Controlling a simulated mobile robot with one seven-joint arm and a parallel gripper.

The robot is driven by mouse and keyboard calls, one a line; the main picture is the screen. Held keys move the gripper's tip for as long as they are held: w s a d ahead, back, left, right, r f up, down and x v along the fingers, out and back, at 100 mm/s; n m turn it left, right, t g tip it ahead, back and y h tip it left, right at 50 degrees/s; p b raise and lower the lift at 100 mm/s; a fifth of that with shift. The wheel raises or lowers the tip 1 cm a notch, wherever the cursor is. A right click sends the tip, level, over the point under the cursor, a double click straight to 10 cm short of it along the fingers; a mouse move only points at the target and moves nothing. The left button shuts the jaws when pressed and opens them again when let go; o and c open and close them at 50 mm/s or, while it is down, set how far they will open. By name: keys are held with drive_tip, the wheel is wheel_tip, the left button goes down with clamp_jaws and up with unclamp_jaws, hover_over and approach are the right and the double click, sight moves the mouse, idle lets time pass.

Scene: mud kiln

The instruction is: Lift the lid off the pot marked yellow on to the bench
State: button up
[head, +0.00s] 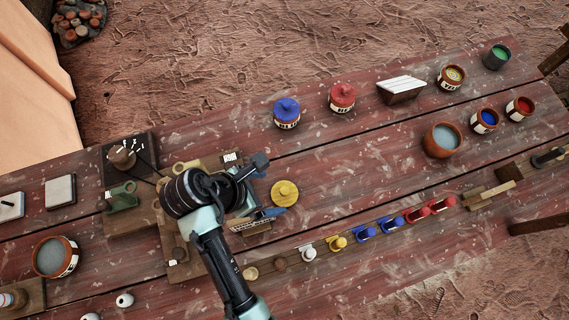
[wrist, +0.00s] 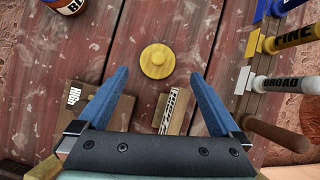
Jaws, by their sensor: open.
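A round yellow lid (head: 285,193) with a knob lies flat on the bench (head: 330,170), with no pot visible under it. It also shows in the wrist view (wrist: 157,61), ahead of and between my fingertips. My gripper (head: 267,188) is open and empty, just left of the lid in the head view; its two blue fingers also show in the wrist view (wrist: 160,76). A lidless pot with yellow contents (head: 452,86) stands at the back right. A blue-lidded pot (head: 287,122) and a red-lidded pot (head: 342,108) stand behind the lid.
Several coloured-handled tools (head: 390,223) lie in a row along the front. A labelled wooden block (wrist: 110,110) and a small slotted piece (wrist: 174,110) sit below my fingers. A clay bowl (head: 442,150) stands right. Bare bench lies right of the yellow lid.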

sight(283, 191)
drive_tip(key=x, duration=0.8)
drive_tip(key=shift+w+d+f, duration=0.15)
drive_tip(key=shift+w+f, duration=0.05)
drive_tip(key=shift+f, duration=0.15)
drive_tip(key=c, duration=1.2)
drive_tip(key=shift+o, duration=0.2)
wheel_tip(283, 191, up, 10)
drive_tip(key=shift+r+p, duration=0.1)
drive_tip(key=shift+p, duration=0.25)
drive_tip(key=shift+p, duration=0.75)
drive_tip(key=shift+w, duration=0.1)
